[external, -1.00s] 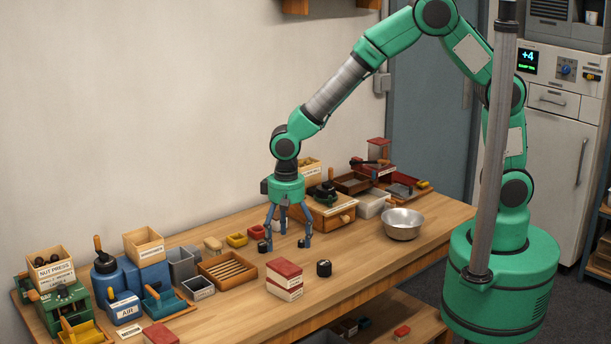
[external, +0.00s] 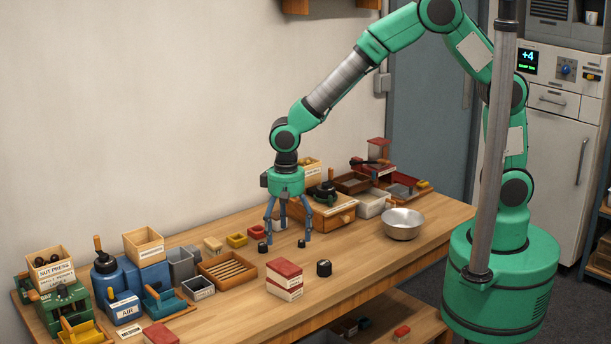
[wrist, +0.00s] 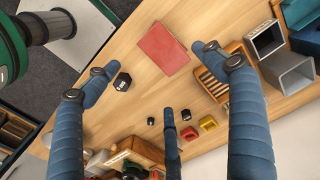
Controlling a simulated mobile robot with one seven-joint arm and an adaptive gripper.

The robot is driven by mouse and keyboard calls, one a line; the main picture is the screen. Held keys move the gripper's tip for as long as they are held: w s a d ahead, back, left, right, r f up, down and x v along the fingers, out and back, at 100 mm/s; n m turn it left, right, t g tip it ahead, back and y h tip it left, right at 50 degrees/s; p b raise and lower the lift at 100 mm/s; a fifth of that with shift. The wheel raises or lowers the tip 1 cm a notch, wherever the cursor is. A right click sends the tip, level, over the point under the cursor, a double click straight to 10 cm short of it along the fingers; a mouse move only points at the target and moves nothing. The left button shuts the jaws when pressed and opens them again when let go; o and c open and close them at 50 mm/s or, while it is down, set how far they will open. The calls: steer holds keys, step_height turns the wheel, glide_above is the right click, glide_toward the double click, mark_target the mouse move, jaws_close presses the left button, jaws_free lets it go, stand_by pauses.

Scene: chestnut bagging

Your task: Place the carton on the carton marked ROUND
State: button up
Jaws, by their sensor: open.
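A red-topped carton stack (external: 284,279) with pale labelled sides stands near the front middle of the table. Another red carton (external: 160,335) is cut off at the bottom left, beside a tag reading MEDIUM. My gripper (external: 287,238) is open and empty, fingers pointing down, behind the stack and apart from it. Its three blue fingers (wrist: 157,78) spread wide in the wrist view.
A black weight (external: 324,268) stands right of the stack, and small black pieces (external: 262,247) lie near my fingers. A slatted wooden tray (external: 228,269) is to the left. A metal bowl (external: 402,223) is to the right. The table's front right is clear.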

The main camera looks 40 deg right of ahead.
steer(key=shift+r, duration=0.1)
steer(key=w+d+r+t+y, duration=0.1)
steer(key=d+r, duration=0.9)
steer(key=d, duration=0.2)
steer(key=w+d+r+t, duration=0.1)
steer(key=w+d+r, duration=0.1)
steer(key=d+r, duration=1)
steer(key=s+d+r+t, duration=0.1)
steer(key=s+d+r, duration=0.2)
steer(key=s+d, duration=0.4)
steer(key=s+d+r+t+h, duration=0.1)
steer(key=s+d+r+t, duration=0.1)
steer(key=s+d, duration=0.6)
steer(key=d+r, duration=0.1)
steer(key=d, duration=0.5)
steer(key=shift+d+r+t, duration=0.3)
steer(key=shift+d, duration=0.05)
steer(key=shift+s, duration=0.1)
step_height(320, 180, down, 5)
steer(key=b, duration=0.4)
steer(key=shift+r+b, duration=0.15)
steer(key=shift+b, duration=0.2)
